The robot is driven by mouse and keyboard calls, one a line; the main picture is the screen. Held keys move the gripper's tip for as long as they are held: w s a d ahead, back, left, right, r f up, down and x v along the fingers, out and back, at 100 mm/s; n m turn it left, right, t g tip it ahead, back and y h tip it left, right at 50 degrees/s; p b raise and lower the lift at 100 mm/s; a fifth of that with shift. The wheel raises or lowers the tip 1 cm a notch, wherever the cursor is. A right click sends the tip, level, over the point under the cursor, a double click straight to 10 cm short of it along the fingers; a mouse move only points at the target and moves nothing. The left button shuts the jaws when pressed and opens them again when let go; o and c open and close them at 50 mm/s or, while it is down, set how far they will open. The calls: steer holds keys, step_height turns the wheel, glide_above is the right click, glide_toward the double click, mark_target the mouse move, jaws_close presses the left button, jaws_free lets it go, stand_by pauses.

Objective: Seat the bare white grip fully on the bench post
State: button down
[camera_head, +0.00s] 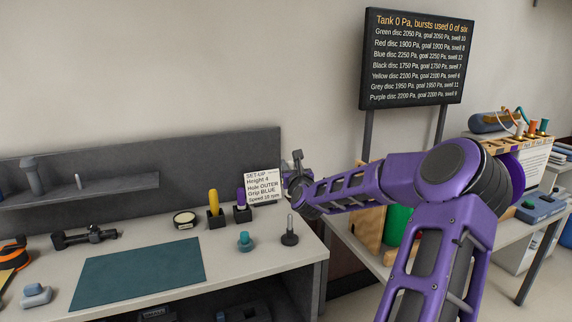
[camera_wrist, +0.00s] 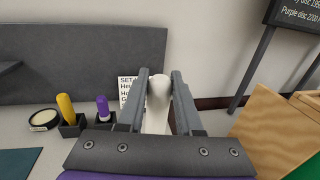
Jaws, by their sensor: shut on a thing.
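The bare white grip (camera_wrist: 158,100) stands upright between the two fingers of my gripper (camera_wrist: 160,78) in the wrist view, and the fingers are shut on it. In the head view my gripper (camera_head: 293,172) is at the right end of the bench, in front of the wall, and the grip cannot be made out there. The bench post (camera_head: 289,228) is a thin grey upright on a round black base near the bench's right edge. My gripper is above it with a clear gap. The post is hidden in the wrist view.
A teal knob (camera_head: 245,241) stands just left of the post. A yellow grip (camera_head: 213,203) and a purple grip (camera_head: 240,198) stand in black holders behind, beside a set-up card (camera_head: 262,186). A teal mat (camera_head: 138,273) lies to the left.

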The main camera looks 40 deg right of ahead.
steer(key=shift+f+b, duration=1.5)
steer(key=shift+f, duration=1.25)
steer(key=c, duration=1.1)
jaws_free()
jaws_close()
steer(key=shift+f+b, duration=0.3)
steer(key=shift+b, duration=0.35)
steer(key=shift+f+b, duration=2.3)
steer(key=shift+f, duration=0.55)
